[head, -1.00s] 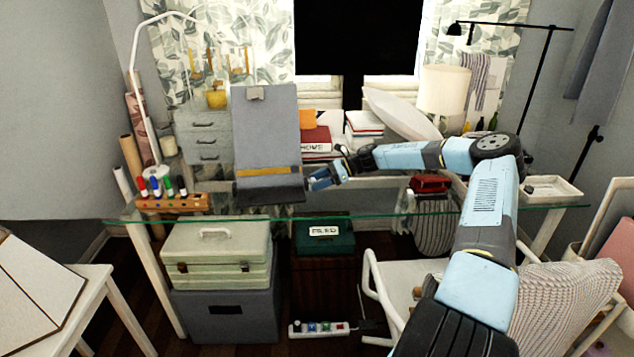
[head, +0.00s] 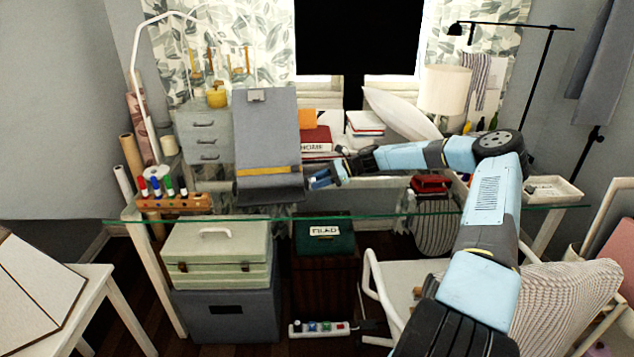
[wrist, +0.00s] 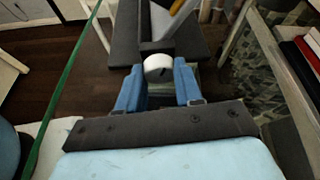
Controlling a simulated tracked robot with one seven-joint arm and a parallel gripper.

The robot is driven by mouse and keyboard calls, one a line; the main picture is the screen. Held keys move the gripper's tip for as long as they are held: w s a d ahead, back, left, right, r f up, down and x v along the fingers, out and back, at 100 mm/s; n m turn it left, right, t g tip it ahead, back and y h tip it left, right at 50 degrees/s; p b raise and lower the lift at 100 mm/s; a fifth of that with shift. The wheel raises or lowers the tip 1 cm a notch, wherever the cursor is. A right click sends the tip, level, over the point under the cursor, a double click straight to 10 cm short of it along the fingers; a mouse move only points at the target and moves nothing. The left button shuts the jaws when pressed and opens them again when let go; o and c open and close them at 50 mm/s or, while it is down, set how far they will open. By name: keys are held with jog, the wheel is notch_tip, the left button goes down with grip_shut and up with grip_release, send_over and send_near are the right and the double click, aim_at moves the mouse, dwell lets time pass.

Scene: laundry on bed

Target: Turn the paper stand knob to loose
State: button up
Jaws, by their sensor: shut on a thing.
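The grey paper stand (head: 266,130) stands on the glass desk, its tall board leaning back, with a yellow strip (head: 268,171) across its lower part. My gripper (head: 320,179) is at the right side of the stand's base. In the wrist view the white round knob (wrist: 158,67) sits on the side of the dark stand base (wrist: 185,54). The two blue fingers of my gripper (wrist: 158,80) are on either side of the knob, shut on it. In the head view the knob is hidden by the fingers.
A rack of coloured markers (head: 172,202) stands left of the stand. Books (head: 316,139) lie behind it to the right. A red object (head: 430,184) and a white tray (head: 552,190) are farther right. The glass edge (head: 380,212) runs along the front.

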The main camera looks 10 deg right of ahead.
jog(key=n+t, duration=0.3)
jog(key=n, duration=0.1)
jog(key=shift+s, duration=0.15)
dwell(0.4)
jog(key=shift+d, duration=0.1)
jog(key=shift+f, duration=0.1)
jog(key=o, duration=1)
jog(key=v, duration=1.3)
jog(key=shift+s+d, duration=0.2)
jog(key=shift+d, duration=0.2)
